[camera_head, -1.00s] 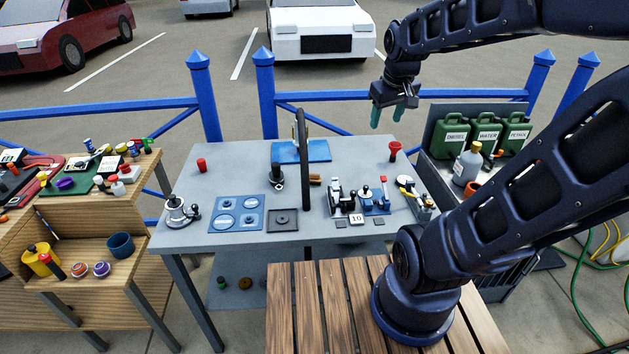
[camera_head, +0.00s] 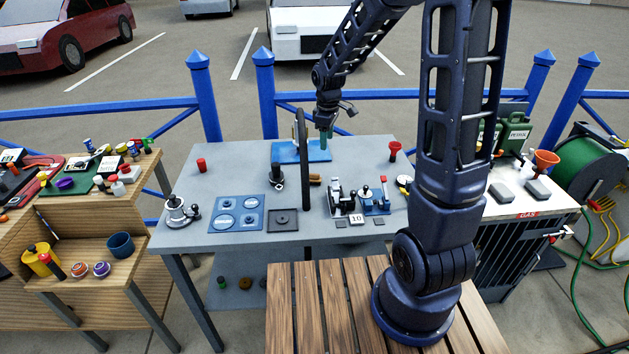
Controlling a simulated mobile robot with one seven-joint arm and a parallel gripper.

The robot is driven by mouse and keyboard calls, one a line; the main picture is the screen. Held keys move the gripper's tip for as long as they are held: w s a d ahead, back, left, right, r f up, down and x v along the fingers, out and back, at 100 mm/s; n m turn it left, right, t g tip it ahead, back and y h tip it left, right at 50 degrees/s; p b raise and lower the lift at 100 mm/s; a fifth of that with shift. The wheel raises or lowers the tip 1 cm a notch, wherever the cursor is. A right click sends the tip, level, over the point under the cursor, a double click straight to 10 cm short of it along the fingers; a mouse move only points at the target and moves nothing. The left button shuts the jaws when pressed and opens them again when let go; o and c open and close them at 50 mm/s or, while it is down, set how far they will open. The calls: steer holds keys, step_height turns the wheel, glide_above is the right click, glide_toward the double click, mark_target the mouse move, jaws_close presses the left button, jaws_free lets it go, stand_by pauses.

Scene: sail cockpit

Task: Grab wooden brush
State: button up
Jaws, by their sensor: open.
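A small brown object (camera_head: 315,180) that looks like the wooden brush lies on the grey table, just right of the tall dark upright ring, which hides its left part. Its details are too small to tell. My gripper (camera_head: 325,138) is above the back of the table, in front of the blue mat in the picture, with its greenish fingers pointing down. It is open and looks empty. It is above and behind the brown object, apart from it.
The blue mat (camera_head: 288,152) lies behind. The table's left back is mostly clear.

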mark_target(314, 174)
steer(key=a+f+n, duration=0.1)
steer(key=f, duration=0.3)
steer(key=w+a+f, duration=0.1)
steer(key=a+f, duration=0.1)
steer(key=f, duration=0.2)
steer(key=w+a+f+n, duration=0.1)
steer(key=f, duration=0.3)
steer(key=shift+w+a+n+g, duration=0.2)
steer(key=shift+w+n+g, duration=0.1)
steer(key=shift+g, duration=0.1)
steer(key=shift+s+d+f, duration=0.1)
steer(key=shift+d+f, duration=0.05)
steer(key=shift+f, duration=1.2)
steer(key=shift+s+d+f, duration=0.1)
steer(key=shift+f, duration=1.2)
steer(key=c, duration=1.1)
